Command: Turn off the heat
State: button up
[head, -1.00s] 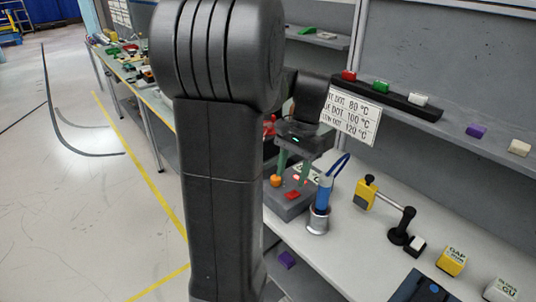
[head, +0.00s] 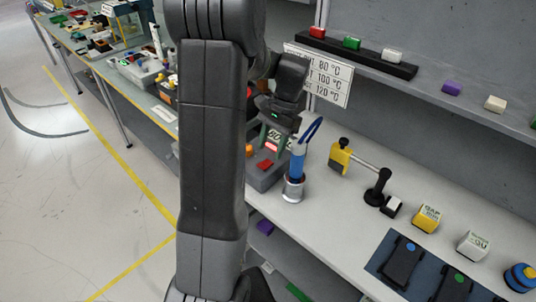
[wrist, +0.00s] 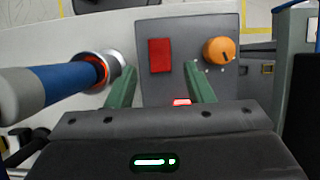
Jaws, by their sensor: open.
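A grey control box (wrist: 189,27) sits on the bench below my gripper. In the wrist view it carries a red rectangular switch (wrist: 160,55) and an orange round knob (wrist: 219,50) with a dark pointer mark. A small red lit patch (wrist: 182,102) shows at the box's near edge. My gripper (wrist: 160,85) is open, its green fingers spread and empty over the box, with the red switch ahead between them. In the head view my gripper (head: 274,143) is above the box, close to the red switch (head: 264,163). A blue-handled tool (head: 297,160) stands in a metal holder (head: 293,190) beside the box.
A sign with temperatures (head: 322,76) hangs behind my gripper. A yellow-and-black stand (head: 340,157) and labelled cubes (head: 426,217) lie to the right. A shelf (head: 395,72) with coloured blocks is above. My arm hides part of the bench.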

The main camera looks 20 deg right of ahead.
aim_at(265, 163)
jog(key=shift+x, duration=1.9)
jog(key=c, duration=1)
jog(key=h+b, duration=0.1)
jog(key=t+h+b, duration=0.1)
jog(key=h+b, duration=0.1)
jog(key=shift+s+a, duration=0.1)
jog(key=shift+a, duration=0.3)
jog(key=shift+s+a+r+t+h+b, duration=0.15)
jog(key=shift+t+h+b, duration=0.25)
jog(key=shift+h+b, duration=0.3)
jog(key=o, duration=1)
jog(key=shift+r, duration=0.1)
